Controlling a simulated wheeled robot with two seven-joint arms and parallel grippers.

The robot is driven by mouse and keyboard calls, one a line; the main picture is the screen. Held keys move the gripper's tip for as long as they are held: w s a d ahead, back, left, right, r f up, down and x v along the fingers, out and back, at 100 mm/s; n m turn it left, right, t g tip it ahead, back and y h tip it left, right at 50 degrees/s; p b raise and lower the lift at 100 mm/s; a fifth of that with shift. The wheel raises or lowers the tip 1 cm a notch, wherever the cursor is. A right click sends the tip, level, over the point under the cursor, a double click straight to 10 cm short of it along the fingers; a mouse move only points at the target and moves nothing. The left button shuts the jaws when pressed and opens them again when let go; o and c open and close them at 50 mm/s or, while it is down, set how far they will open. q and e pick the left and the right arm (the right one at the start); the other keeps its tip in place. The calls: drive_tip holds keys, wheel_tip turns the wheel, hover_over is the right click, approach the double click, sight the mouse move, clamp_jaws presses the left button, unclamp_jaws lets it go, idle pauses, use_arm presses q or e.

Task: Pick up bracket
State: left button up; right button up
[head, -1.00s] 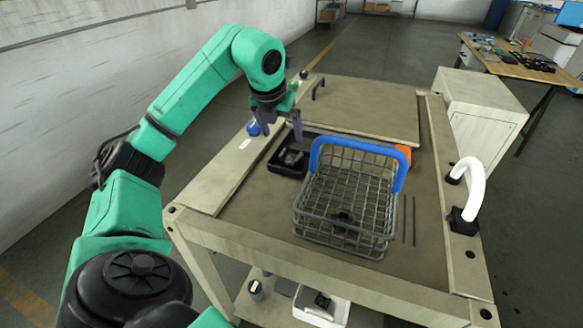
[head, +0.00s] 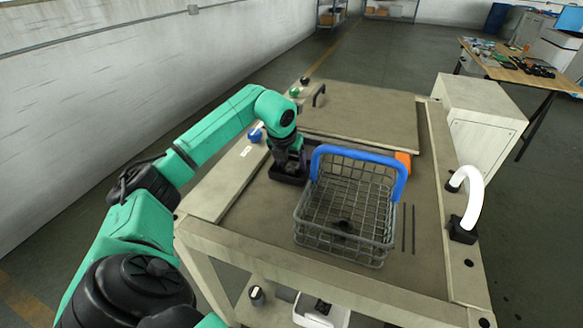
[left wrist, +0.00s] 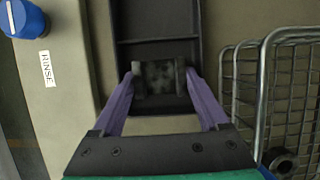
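The bracket (left wrist: 160,78) is a small grey, blocky part lying in a dark tray (left wrist: 122,28). In the head view the tray (head: 287,178) stands left of the wire basket, and my arm mostly hides the bracket there. My left gripper (left wrist: 160,76) is over the tray, pointing down, with its two purple fingers spread on either side of the bracket. Slim gaps seem to show at its sides; contact is not clear. In the head view the left gripper (head: 290,165) is low at the tray. My right gripper is not in view.
A wire basket (head: 318,225) with a blue handle stands close right of the tray, with a dark part (head: 344,227) inside. A blue knob (head: 255,136) is at the left by a RINSE label (left wrist: 48,69). A white curved tube (head: 472,195) stands at the right edge.

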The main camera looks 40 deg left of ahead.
use_arm(q)
clamp_jaws()
drive_tip(key=shift+r, duration=0.1)
